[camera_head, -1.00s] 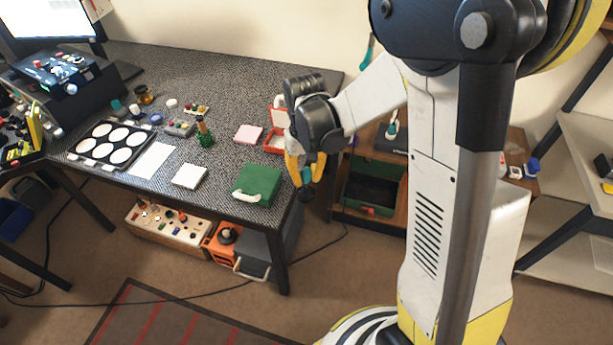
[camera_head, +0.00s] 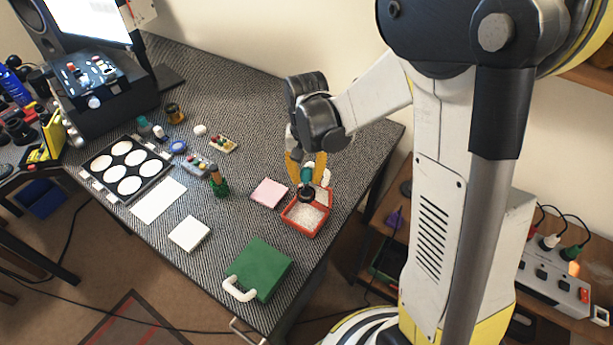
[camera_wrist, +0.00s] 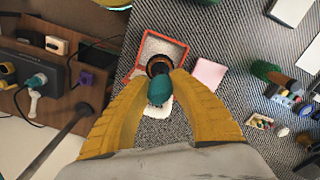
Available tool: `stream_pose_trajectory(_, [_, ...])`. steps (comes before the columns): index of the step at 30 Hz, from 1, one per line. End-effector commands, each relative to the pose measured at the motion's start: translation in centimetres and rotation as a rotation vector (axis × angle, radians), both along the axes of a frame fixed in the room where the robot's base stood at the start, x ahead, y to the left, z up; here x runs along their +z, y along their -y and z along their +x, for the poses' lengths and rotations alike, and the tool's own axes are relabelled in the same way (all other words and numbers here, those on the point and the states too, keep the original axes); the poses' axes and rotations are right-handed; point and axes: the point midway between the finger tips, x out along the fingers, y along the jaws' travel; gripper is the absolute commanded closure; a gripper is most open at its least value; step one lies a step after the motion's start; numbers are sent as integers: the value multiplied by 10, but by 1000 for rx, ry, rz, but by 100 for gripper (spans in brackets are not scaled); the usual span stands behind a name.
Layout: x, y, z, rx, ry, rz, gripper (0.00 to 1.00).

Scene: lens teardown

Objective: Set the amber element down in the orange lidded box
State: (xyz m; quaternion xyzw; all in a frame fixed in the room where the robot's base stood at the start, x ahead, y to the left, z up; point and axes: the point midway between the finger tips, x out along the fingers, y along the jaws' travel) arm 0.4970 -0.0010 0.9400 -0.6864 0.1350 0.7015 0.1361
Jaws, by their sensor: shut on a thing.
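My gripper (camera_head: 307,165) is shut on a teal-handled tool (camera_head: 306,175) with a dark round cup at its lower end. It hangs upright over the orange-red box (camera_head: 292,223), which stands open on the table with a pale granular lining. In the wrist view the yellow fingers (camera_wrist: 160,95) close on the teal handle (camera_wrist: 159,88). Beyond the handle, a dark ring with a brown-amber tint (camera_wrist: 158,66) overlaps the box (camera_wrist: 182,43). This may be the amber element at the cup; I cannot tell whether it touches the lining.
A pink pad (camera_head: 269,193) lies just left of the box. A green case (camera_head: 260,268) with a white handle is in front, near the table edge. A green-based bottle (camera_head: 218,182), white pad (camera_head: 190,233) and tray of white discs (camera_head: 125,168) stand further left.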

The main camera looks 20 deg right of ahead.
Motion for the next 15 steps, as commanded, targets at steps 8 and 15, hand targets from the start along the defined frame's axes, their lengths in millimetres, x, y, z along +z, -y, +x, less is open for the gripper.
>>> stream_pose_trajectory(8, [12, 0, -3, -528, 0, -3, 100])
stream_pose_trajectory(15, [18, 0, -4, -829, 0, -3, 100])
